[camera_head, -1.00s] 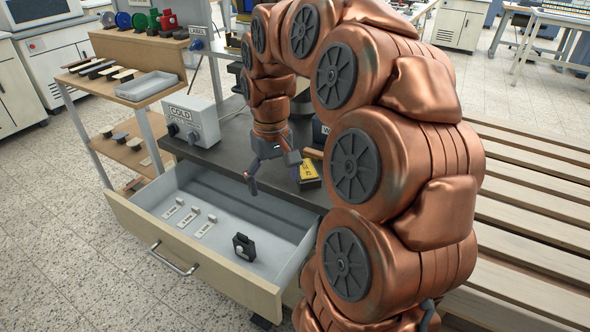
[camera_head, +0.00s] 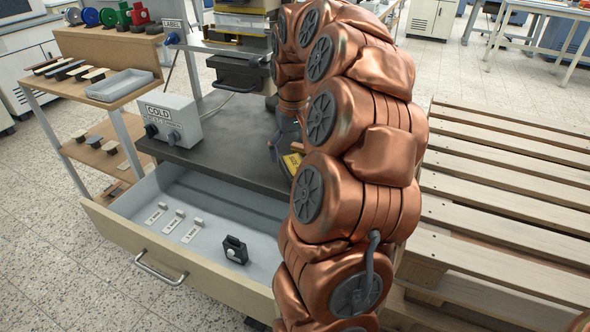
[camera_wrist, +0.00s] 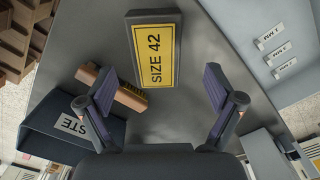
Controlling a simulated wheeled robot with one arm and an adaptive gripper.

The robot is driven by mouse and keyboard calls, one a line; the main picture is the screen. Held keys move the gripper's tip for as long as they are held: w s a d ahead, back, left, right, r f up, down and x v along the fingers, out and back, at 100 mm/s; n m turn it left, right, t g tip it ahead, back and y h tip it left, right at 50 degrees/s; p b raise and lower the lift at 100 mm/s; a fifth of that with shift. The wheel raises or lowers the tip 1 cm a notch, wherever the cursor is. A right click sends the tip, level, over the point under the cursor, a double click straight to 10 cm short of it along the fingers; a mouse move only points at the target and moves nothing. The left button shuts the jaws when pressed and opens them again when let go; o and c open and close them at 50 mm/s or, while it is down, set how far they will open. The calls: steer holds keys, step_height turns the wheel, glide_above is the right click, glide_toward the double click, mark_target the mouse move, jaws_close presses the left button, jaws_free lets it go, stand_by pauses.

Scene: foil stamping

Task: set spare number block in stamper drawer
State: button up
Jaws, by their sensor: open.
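A dark block with a yellow face marked "SIZE 42" (camera_wrist: 154,50) lies on the grey bench top. In the head view its yellow face (camera_head: 292,162) shows only partly behind my arm. My gripper (camera_wrist: 158,88) is open and empty above the bench, its fingers apart with the block beyond their tips in the wrist view. The head view mostly hides the gripper. The stamper drawer (camera_head: 225,208) is pulled open below the bench. It holds several small labelled white pieces (camera_head: 170,221) on the left and a black block (camera_head: 234,250) nearer the front.
A wooden brush (camera_wrist: 130,97) and a dark bin (camera_wrist: 60,142) lie close to the left finger in the wrist view. A white "COLD" box (camera_head: 168,118) stands on the bench's left. A shelf rack (camera_head: 60,90) is at left, wooden pallets (camera_head: 500,200) at right.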

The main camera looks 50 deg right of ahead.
mark_target(295, 164)
steer(key=f, duration=0.4)
steer(key=shift+d+f, duration=0.3)
steer(key=shift+f, duration=0.05)
jaws_close()
stand_by(0.5)
